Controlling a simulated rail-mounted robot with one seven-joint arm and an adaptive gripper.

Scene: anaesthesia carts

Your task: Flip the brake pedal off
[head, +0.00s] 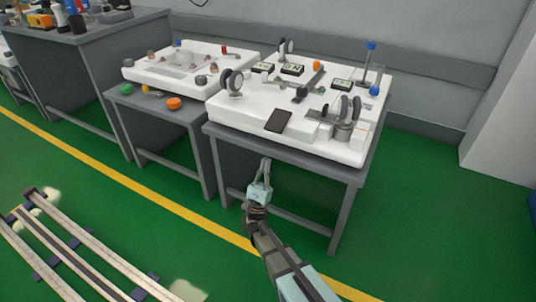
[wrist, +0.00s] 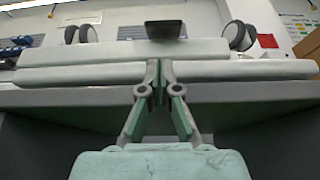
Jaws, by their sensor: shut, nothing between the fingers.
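A dark flat rectangular plate (head: 277,121), which looks like the brake pedal, sits at the front edge of the right white console (head: 240,117). In the wrist view the dark plate (wrist: 165,29) is straight ahead, above and beyond my fingertips. I cannot tell its on or off position. My gripper (head: 265,162) is in front of the console's table, below its top edge, and apart from the plate. In the wrist view my gripper (wrist: 160,66) has its fingers together with nothing between them.
A second white console (head: 150,75) stands left. The grey table edge (head: 290,158) is close to my gripper.

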